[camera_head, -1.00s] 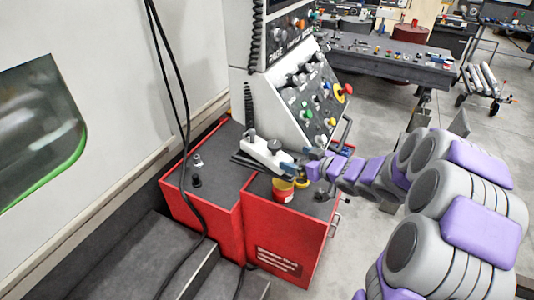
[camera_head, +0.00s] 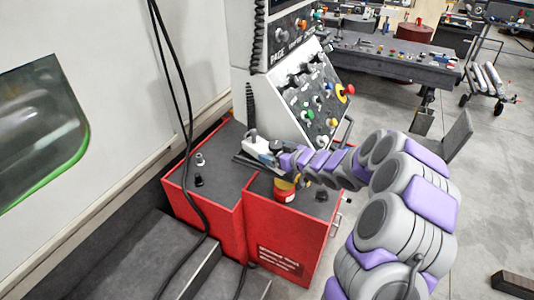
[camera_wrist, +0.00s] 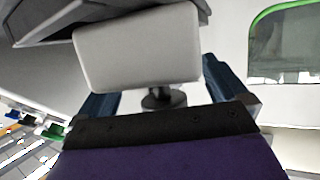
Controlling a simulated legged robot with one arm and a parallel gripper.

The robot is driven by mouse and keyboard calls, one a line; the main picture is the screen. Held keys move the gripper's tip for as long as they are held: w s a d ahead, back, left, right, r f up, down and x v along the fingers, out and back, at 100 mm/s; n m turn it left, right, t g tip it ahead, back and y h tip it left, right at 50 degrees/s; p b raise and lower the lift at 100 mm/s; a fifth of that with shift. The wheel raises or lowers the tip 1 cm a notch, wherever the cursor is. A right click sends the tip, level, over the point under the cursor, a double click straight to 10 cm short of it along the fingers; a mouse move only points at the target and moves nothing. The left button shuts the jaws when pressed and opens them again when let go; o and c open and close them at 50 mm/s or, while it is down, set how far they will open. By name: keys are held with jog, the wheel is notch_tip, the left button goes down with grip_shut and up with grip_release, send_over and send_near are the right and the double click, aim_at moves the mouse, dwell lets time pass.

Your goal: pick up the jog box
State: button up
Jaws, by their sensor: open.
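The jog box is a white box (camera_head: 258,143) with a dark round knob, lying on the grey top of the red cabinet below the control panel. It fills the upper middle of the wrist view (camera_wrist: 138,45), with a dark knob below it. My gripper (camera_head: 276,150) is at the box's right end in the head view, partly covering it. In the wrist view my gripper's two blue fingers (camera_wrist: 163,88) are apart, one on each side of the box. I cannot tell whether either finger touches it.
The red cabinet (camera_head: 215,229) also carries a red and yellow can (camera_head: 285,190) just below my gripper and small dark knobs. The sloped control panel (camera_head: 315,95) stands close behind. Black cables (camera_head: 183,130) hang at left.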

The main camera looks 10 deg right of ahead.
aim_at(267, 151)
jog(key=shift+x, duration=1.1)
jog(key=shift+a, duration=0.1)
jog(key=c, duration=1.7)
